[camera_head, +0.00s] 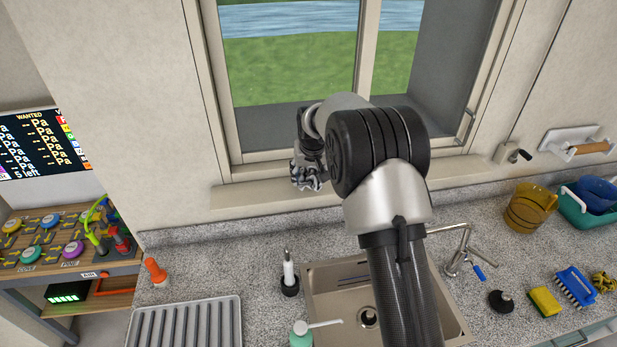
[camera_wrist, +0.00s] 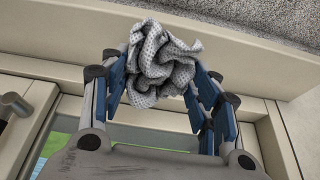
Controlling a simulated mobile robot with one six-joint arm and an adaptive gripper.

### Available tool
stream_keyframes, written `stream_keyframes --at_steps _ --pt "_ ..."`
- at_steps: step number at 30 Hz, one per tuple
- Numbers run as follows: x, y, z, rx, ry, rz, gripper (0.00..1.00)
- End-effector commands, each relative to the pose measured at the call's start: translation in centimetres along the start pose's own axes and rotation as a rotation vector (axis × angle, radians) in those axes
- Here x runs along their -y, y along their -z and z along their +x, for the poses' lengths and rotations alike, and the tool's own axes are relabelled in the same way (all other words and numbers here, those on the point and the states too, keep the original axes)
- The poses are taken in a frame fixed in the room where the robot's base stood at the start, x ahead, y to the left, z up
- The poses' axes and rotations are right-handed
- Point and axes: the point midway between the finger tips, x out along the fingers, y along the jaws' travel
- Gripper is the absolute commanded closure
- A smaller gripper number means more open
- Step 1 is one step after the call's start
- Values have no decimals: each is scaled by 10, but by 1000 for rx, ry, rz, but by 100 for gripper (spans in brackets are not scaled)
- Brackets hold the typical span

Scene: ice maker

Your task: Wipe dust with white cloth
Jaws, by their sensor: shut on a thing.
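My gripper (camera_head: 306,172) is shut on a crumpled white cloth with dark dots (camera_wrist: 160,62). In the wrist view the cloth sits bunched between the blue-padded fingers (camera_wrist: 163,80). In the head view only a small patchy part of the cloth (camera_head: 308,184) shows below the gripper. The gripper is at the window sill (camera_head: 245,197), near the bottom of the window frame. I cannot tell whether the cloth touches the sill. I cannot make out any dust. My arm hides part of the sill and window.
Below the sill is a speckled counter (camera_head: 215,255) with a sink (camera_head: 335,283), a faucet (camera_head: 461,250), a soap bottle (camera_head: 301,335) and a metal drainboard (camera_head: 187,325). The sill left of my gripper is clear.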

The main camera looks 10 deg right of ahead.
Motion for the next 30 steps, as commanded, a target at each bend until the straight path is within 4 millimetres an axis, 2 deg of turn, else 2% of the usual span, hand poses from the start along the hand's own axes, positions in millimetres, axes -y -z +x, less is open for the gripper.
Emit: stream_keyframes --at_steps 3,14,24,30 --pt "0 4 -9 0 0 0 82" --pt "0 4 -11 0 0 0 82" --pt "0 15 -36 -2 0 0 82" --pt "0 15 -36 0 0 0 82"
